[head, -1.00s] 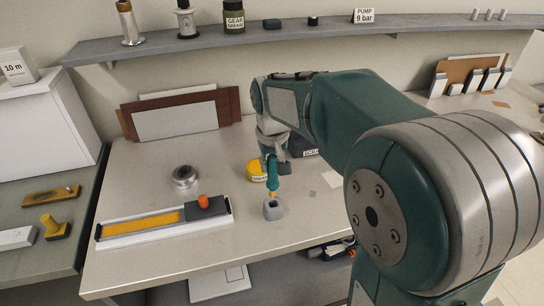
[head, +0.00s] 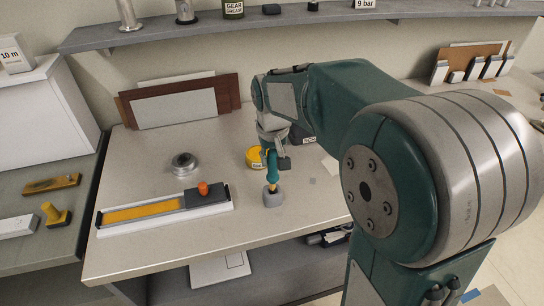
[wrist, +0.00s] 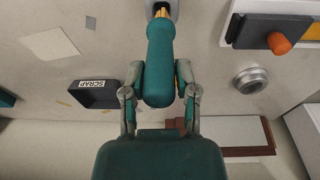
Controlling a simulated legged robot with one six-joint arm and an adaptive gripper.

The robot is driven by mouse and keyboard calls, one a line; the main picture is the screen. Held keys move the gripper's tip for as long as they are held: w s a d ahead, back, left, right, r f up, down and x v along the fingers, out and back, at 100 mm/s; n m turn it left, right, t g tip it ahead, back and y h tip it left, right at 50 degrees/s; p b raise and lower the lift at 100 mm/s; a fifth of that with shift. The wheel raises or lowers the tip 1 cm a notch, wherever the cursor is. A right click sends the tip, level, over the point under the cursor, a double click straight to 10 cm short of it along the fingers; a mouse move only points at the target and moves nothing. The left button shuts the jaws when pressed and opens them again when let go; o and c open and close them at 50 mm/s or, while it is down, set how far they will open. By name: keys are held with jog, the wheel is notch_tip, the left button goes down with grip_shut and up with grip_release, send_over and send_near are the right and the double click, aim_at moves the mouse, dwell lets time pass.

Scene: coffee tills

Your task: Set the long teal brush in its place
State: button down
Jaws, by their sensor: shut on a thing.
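The long teal brush (head: 272,168) hangs handle up in my gripper (head: 275,148), with its yellowish lower end at the mouth of a small grey holder (head: 273,198). In the wrist view the teal handle (wrist: 160,65) lies between the two fingers of my gripper (wrist: 160,88), which are shut on it. Its golden end meets the grey holder (wrist: 163,5) at the top edge. The end looks at or inside the opening; how deep it sits is hidden. The brush looks nearly upright.
A white tray (head: 150,222) with a yellow strip and an orange-knobbed block lies left of the holder. A round metal part (head: 184,162) and a yellow tin (head: 254,157) stand behind. A dark SCRAP bin (wrist: 95,95) is nearby. The bench front edge lies close to the holder.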

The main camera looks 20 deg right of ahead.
aim_at(272, 172)
jog(key=shift+f, duration=0.15)
jog(key=shift+f, duration=0.3)
jog(key=shift+f, duration=2.05)
jog(key=shift+c, duration=1.5)
grip_release()
jog(key=r, duration=0.7)
jog(key=s+r, duration=0.1)
jog(key=r, duration=0.2)
jog(key=shift+a+r, duration=0.2)
jog(key=shift+r, duration=0.05)
jog(key=shift+s+r, duration=0.15)
jog(key=shift+r, duration=0.5)
